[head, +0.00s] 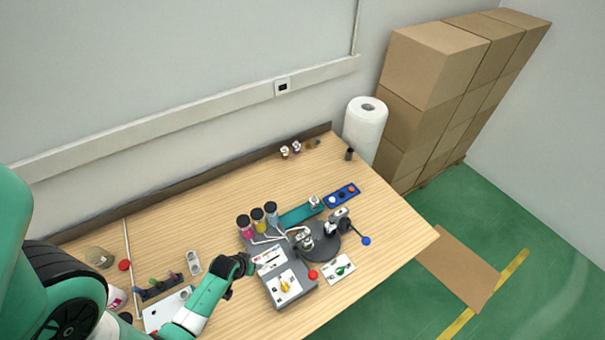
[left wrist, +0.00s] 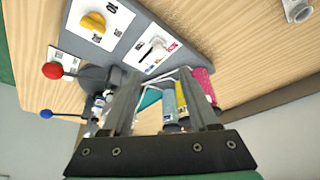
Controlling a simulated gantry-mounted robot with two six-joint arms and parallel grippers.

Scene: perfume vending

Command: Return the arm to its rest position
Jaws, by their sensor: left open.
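My left arm comes in from the left in the head view, and its black gripper (head: 246,265) is over the left edge of the grey dispensing machine (head: 271,298). In the left wrist view the two fingers of this gripper (left wrist: 158,95) stand apart with nothing held between them. The machine's panel shows a yellow knob (head: 285,286) and a white switch (left wrist: 155,48). Pink (head: 244,226), yellow (head: 258,219) and blue (head: 271,213) containers stand behind the panel. My right gripper is not in view.
A red ball (head: 313,274) and a blue ball lever (head: 366,241) stick out from the machine. A teal strip (head: 300,215) and a blue tray (head: 342,195) lie behind it. A paper roll (head: 366,128) stands at the back right.

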